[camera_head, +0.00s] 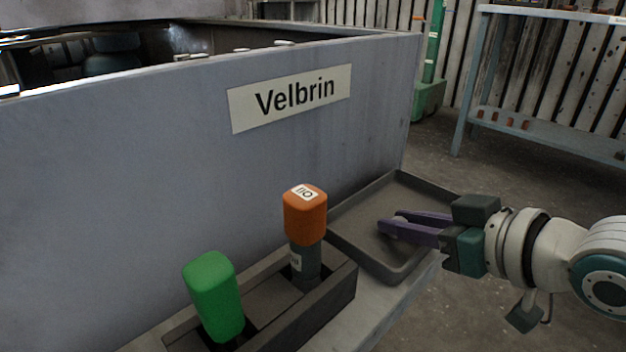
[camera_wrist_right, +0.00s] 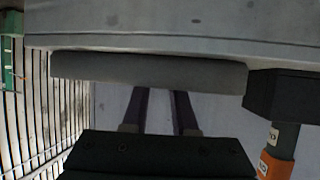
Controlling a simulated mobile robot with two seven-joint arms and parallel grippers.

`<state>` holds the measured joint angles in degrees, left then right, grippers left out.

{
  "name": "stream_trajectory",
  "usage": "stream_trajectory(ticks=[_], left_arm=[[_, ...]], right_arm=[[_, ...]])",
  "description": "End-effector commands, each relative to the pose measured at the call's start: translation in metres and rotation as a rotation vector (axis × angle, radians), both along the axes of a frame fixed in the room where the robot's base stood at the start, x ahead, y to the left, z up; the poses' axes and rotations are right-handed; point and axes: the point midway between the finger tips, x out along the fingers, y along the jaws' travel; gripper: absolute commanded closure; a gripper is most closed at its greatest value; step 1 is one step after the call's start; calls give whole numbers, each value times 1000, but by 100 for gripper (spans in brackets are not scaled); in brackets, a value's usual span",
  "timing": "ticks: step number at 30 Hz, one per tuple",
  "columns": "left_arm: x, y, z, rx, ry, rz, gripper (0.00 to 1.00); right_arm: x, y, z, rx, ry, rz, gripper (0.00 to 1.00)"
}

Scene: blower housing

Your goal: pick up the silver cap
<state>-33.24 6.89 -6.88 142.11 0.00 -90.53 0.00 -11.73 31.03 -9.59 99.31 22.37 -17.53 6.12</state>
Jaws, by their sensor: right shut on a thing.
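My right gripper (camera_head: 392,226) reaches in from the right over the grey tray (camera_head: 354,249). Its two purple fingers are shut on a small silver cap (camera_head: 399,221), which shows as a pale grey piece between the fingertips. Most of the cap is hidden by the fingers. I cannot tell whether it touches the tray floor. In the right wrist view the fingers (camera_wrist_right: 158,100) show side by side, and their tips are hidden behind the tray's wall (camera_wrist_right: 150,72). The cap does not show there. My left gripper is not in view.
A large grey housing (camera_head: 200,180) labelled Velbrin stands behind. A blue-grey rack (camera_head: 540,135) and a green post (camera_head: 433,60) stand farther back.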

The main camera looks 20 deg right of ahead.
Motion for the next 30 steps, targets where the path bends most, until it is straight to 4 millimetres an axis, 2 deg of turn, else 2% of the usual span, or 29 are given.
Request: stream_trajectory(ticks=[1,5,20,26,30], left_arm=[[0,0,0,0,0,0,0],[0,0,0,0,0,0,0],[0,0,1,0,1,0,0],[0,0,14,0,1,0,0],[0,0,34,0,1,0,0]], right_arm=[[0,0,0,0,0,0,87],[0,0,0,0,0,0,100],[0,0,2,0,0,0,100],[0,0,21,-1,-1,0,100],[0,0,53,0,-3,1,100]])
